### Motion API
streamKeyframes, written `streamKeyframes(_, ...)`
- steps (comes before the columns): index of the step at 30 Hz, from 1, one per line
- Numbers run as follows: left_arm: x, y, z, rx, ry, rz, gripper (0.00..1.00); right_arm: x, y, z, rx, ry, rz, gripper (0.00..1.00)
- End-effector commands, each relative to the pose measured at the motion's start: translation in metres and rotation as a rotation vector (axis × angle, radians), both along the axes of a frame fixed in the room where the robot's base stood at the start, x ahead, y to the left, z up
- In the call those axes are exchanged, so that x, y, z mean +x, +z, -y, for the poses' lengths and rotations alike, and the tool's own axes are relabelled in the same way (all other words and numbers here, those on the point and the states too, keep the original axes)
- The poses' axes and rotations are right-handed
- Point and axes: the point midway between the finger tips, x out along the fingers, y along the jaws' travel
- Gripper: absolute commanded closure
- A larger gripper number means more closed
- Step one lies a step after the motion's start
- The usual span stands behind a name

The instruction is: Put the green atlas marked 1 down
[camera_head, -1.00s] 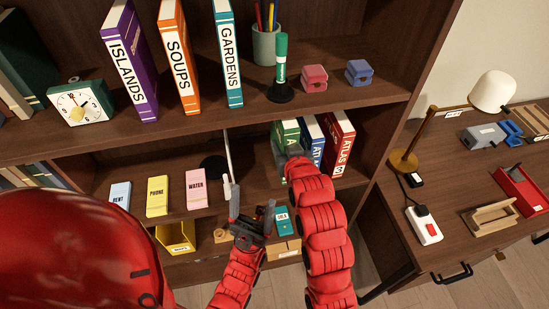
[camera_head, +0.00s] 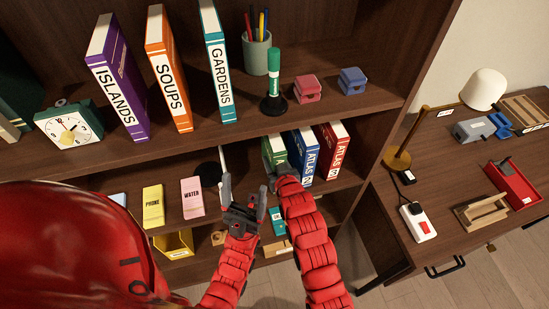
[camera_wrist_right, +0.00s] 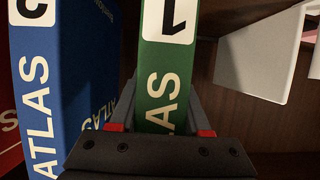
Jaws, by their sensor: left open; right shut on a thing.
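The green atlas (camera_head: 274,148) stands about upright on the lower shelf, left of the blue atlas (camera_head: 304,158) and the red atlas (camera_head: 333,152). In the right wrist view its green spine (camera_wrist_right: 162,75) carries a white label with a 1. My right gripper (camera_head: 277,172) is shut on it, one finger on each side of the spine. Its lower end is hidden behind my gripper, so I cannot tell whether it touches the shelf. In the wrist view the blue atlas (camera_wrist_right: 60,90) is close on the left, with a gap. My left gripper (camera_head: 243,192) is open and empty in front of the shelf.
A pale upright panel (camera_wrist_right: 262,55) stands right of the green atlas in the wrist view, with a gap. Pink (camera_head: 192,198) and yellow (camera_head: 153,207) blocks stand left on the lower shelf. The upper shelf (camera_head: 330,108) overhangs. A desk (camera_head: 425,175) adjoins on the right.

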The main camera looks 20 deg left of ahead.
Motion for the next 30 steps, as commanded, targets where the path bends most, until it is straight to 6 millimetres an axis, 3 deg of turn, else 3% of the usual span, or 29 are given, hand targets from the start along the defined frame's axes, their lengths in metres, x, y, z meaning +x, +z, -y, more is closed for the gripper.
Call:
streamKeyframes(10, 0.0, -0.0017, 0.0, 0.0, 0.0, 0.0, 0.23, 0.0007, -0.0033, -0.0005, 0.003, 0.0, 0.004, 1.0)
streamKeyframes(11, 0.0, -0.0018, 0.0, 0.0, 0.0, 0.0, 0.23, 0.0005, -0.0041, -0.0003, 0.002, 0.0, 0.003, 0.51)
streamKeyframes(16, -0.0001, -0.0009, 0.0001, 0.0, 0.0, 0.0, 0.23, 0.0004, -0.0036, -0.0003, 0.001, 0.0, 0.002, 0.23)
streamKeyframes(26, 0.0, 0.0029, -0.0001, 0.0, 0.0, 0.0, 0.23, 0.0003, 0.0004, -0.0003, 0.001, 0.0, 0.001, 0.23)
streamKeyframes(30, 0.0, -0.0043, 0.0, 0.0, 0.0, 0.0, 0.23, -0.0074, 0.0001, 0.0046, 0.002, 0.0, 0.002, 0.23)
